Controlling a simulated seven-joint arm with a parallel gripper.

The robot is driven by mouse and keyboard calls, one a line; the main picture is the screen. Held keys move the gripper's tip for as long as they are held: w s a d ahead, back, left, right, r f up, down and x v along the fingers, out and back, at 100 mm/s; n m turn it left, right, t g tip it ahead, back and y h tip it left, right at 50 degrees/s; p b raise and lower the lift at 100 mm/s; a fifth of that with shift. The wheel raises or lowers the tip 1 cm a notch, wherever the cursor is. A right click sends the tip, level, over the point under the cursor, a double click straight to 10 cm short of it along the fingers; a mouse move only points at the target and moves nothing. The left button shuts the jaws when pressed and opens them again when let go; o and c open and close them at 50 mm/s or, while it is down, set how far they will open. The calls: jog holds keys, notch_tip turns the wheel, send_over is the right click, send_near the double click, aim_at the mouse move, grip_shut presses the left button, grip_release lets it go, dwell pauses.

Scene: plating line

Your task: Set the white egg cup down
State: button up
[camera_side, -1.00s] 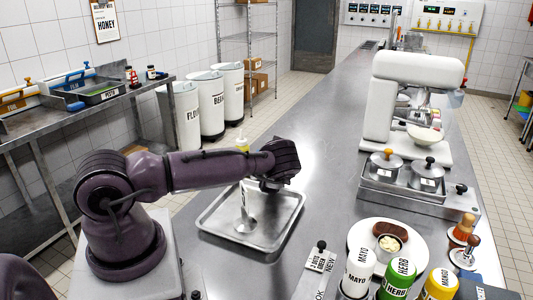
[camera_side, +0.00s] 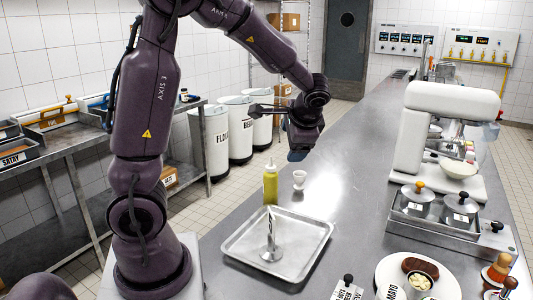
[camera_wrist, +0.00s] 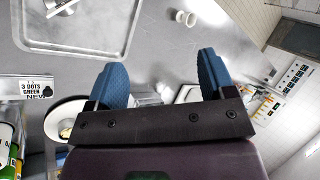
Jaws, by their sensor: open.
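The white egg cup (camera_side: 299,180) stands upright on the steel counter, just right of the yellow-green squeeze bottle and behind the tray. It also shows in the wrist view (camera_wrist: 186,18), near the top edge. My gripper (camera_side: 298,152) is above the counter, apart from the cup, close over it in the side picture. In the wrist view its two blue fingers (camera_wrist: 162,68) are spread wide with nothing between them.
The squeeze bottle (camera_side: 270,184) stands close to the cup's left. A white mixer (camera_side: 428,150) and lidded pots (camera_side: 416,200) are at right. The counter between is clear.

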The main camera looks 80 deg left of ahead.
jog(key=s+d+r+t+h, duration=0.3)
jog(key=s+d, duration=0.3)
jog(key=d, duration=0.4)
jog(key=s+d+r+n+t+h, duration=0.1)
jog(key=s+d+r+t+h, duration=0.1)
jog(key=d, duration=0.8)
jog(key=s+r+h, duration=0.1)
jog(key=s+h, duration=0.1)
jog(key=s, duration=0.1)
jog(key=shift+s+d+r+t, duration=0.2)
jog(key=shift+s+r+t, duration=0.1)
jog(key=shift+s+t, duration=0.1)
